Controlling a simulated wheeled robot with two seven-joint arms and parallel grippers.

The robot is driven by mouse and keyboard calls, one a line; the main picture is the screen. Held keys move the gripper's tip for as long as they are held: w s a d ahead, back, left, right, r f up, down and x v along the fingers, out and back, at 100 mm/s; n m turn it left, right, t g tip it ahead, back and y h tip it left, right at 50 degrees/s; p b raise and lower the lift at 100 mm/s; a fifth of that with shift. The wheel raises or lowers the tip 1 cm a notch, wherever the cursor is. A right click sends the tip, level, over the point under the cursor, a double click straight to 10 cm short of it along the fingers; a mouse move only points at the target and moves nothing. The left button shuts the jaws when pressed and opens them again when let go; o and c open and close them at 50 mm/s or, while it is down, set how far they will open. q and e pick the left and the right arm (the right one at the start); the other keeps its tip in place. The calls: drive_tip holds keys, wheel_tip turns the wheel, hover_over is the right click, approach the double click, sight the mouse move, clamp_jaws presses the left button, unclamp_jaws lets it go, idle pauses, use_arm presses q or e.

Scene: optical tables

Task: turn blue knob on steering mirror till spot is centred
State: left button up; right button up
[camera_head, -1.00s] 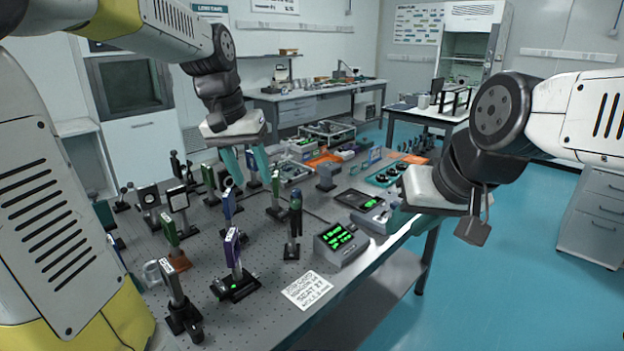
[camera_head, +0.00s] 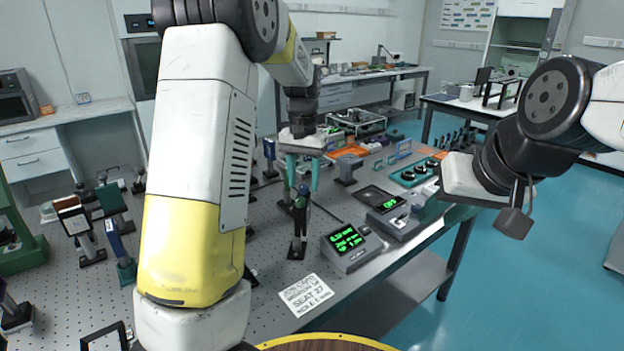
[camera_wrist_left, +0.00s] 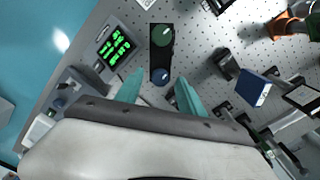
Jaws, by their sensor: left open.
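The steering mirror (camera_head: 298,235) is a dark mount on a post near the table's middle. In the left wrist view its black mount (camera_wrist_left: 160,55) carries a green knob (camera_wrist_left: 162,35) and a blue knob (camera_wrist_left: 158,75). My left gripper (camera_head: 302,185) points down above the mount, its teal fingers open. In the wrist view its fingertips (camera_wrist_left: 155,88) lie either side of the blue knob's line; contact is not visible. A readout box (camera_head: 350,245) with green digits stands right of the mirror. My right gripper (camera_head: 428,208) is by the table's right edge, its fingers unclear. I cannot make out the spot.
A white label card (camera_head: 306,294) lies in front of the mirror. A second display box (camera_head: 392,212) and a teal tray of black knobs (camera_head: 412,174) stand to the right. Mounted optics (camera_head: 120,262) crowd the left. My left arm hides part of the table.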

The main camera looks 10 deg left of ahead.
use_arm(q)
drive_tip(key=shift+f, duration=0.6)
drive_tip(key=shift+c, duration=0.3)
clamp_jaws()
